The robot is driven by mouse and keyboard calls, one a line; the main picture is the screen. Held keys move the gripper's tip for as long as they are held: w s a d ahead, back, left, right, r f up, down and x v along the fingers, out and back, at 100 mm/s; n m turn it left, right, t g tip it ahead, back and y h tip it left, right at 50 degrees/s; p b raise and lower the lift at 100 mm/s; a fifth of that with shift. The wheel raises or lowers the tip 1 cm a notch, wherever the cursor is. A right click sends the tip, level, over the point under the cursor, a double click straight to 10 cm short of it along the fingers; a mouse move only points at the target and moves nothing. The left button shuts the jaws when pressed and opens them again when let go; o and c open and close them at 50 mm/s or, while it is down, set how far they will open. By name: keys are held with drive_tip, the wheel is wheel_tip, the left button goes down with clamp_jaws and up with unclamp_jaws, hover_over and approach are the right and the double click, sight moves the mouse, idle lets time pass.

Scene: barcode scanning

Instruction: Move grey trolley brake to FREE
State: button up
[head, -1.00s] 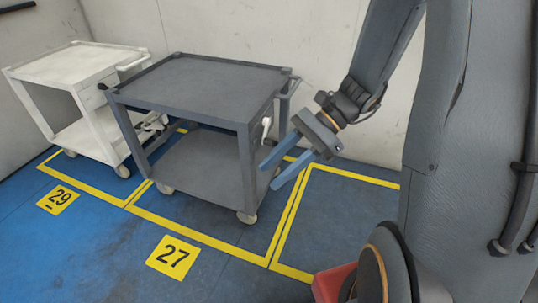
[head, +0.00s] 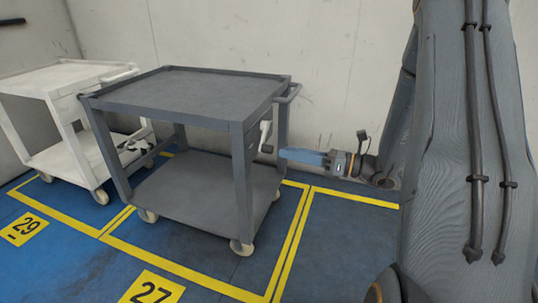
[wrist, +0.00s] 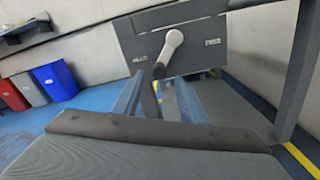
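The grey trolley (head: 190,92) stands in the yellow-marked bay 27. Its brake lever, white with a dark knob, is on the panel of its right side (head: 265,133). In the wrist view the lever (wrist: 172,44) hangs from its pivot down and slightly left. Small labels flank it on the panel (wrist: 190,62); the right one seems to read FREE, the left one is unclear. My gripper (head: 281,154) is level, pointing left at the knob, its tips just short of it. In the wrist view its blue fingers (wrist: 159,82) are apart, with the knob in line between their tips.
A white trolley (head: 68,78) stands to the left by bay 29. A pale wall (head: 340,80) runs behind. The grey trolley's handle (head: 290,92) juts out above my gripper. Red, grey and blue bins (wrist: 55,80) stand far left in the wrist view.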

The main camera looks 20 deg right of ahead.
sight(271, 149)
drive_tip(key=b+x, duration=0.2)
drive_tip(key=x, duration=0.4)
drive_tip(key=shift+w+a, duration=0.2)
drive_tip(key=shift+a, duration=0.15)
drive_tip(key=shift+c, duration=0.5)
clamp_jaws()
